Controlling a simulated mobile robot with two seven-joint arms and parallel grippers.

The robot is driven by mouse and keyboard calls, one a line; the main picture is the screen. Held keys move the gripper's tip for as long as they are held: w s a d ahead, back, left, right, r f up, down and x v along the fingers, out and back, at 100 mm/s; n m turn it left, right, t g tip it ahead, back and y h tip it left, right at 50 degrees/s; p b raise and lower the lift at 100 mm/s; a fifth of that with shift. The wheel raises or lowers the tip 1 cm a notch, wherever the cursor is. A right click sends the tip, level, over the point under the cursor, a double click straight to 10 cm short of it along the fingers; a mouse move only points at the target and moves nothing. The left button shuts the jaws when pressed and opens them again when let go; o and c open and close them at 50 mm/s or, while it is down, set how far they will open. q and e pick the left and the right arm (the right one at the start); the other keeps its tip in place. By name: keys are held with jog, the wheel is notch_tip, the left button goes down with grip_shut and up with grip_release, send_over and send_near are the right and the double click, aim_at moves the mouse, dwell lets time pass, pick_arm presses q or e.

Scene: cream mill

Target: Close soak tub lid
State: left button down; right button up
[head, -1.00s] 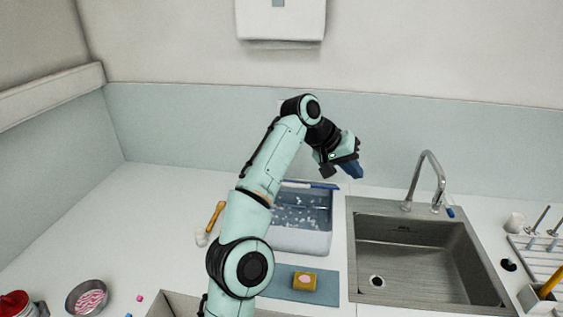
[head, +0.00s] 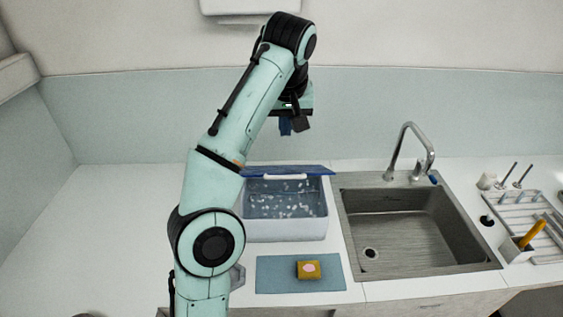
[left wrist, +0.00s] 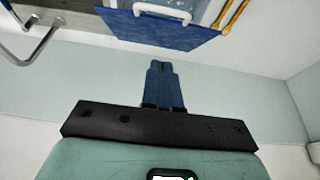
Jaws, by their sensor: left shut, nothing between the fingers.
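The soak tub (head: 285,231) is a whitish box left of the sink, with water and white bubbles showing inside. Its blue lid (head: 318,170) is open, showing as a narrow tilted panel along the tub's back edge, with a white handle (head: 285,177). The lid (left wrist: 190,36) and handle (left wrist: 162,13) also show at the top of the left wrist view. My left gripper (head: 291,127) is above and behind the tub, apart from the lid. Its blue fingers (left wrist: 162,72) are shut and empty. My left arm hides the tub's left side. My right gripper is out of view.
A sink (head: 415,230) with a tall faucet (head: 408,150) stands right of the tub. A blue mat (head: 270,277) with a yellow sponge (head: 307,270) lies in front. A rack (head: 520,213) stands at far right. The counter's left side is clear.

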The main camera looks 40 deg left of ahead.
pick_arm(q)
send_over(286, 176)
jog(key=w+a, duration=0.1)
notch_tip(286, 176, down, 9)
jog(key=f, duration=0.3)
jog(key=shift+s+d+b, duration=0.25)
jog(key=shift+s+b, duration=0.05)
jog(key=shift+s, duration=0.05)
jog(key=shift+s+d+f, duration=0.1)
jog(key=shift+f, duration=0.2)
jog(key=shift+s+d+f, duration=0.1)
jog(key=shift+s, duration=0.15)
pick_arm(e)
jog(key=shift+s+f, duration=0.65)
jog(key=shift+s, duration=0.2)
pick_arm(q)
jog(key=shift+w, duration=0.2)
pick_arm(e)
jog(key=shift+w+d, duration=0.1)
